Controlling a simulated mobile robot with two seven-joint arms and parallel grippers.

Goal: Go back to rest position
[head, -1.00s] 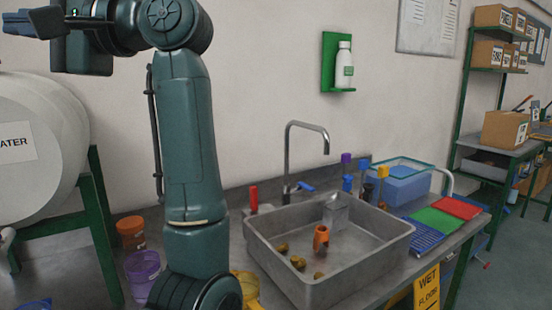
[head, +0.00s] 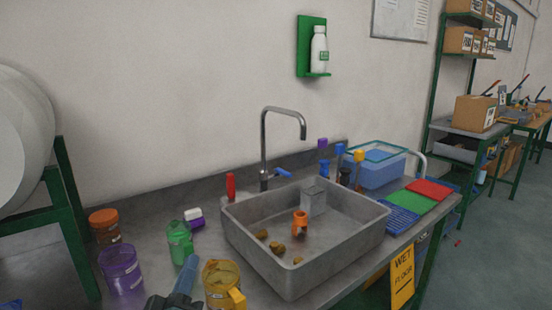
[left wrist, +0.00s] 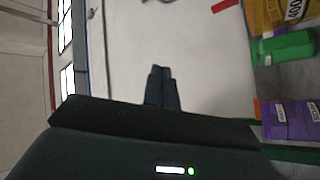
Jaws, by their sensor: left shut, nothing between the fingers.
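My left gripper (head: 184,278) shows at the bottom edge of the head view, between the green bottle (head: 180,242) and the yellow jug (head: 222,285). It also shows in the left wrist view (left wrist: 160,72), where its fingers are together with nothing between them. The wrist view is turned on its side, with the wall behind the fingers. Most of my left arm is out of the head view. My right gripper is in neither view.
A metal sink (head: 345,258) holds an orange fitting (head: 299,224) and several brown lumps. A purple jug (head: 121,270) and an orange-lidded jar (head: 105,227) stand at left. A tap (head: 264,150) rises behind the sink. A white tank (head: 22,140) sits far left.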

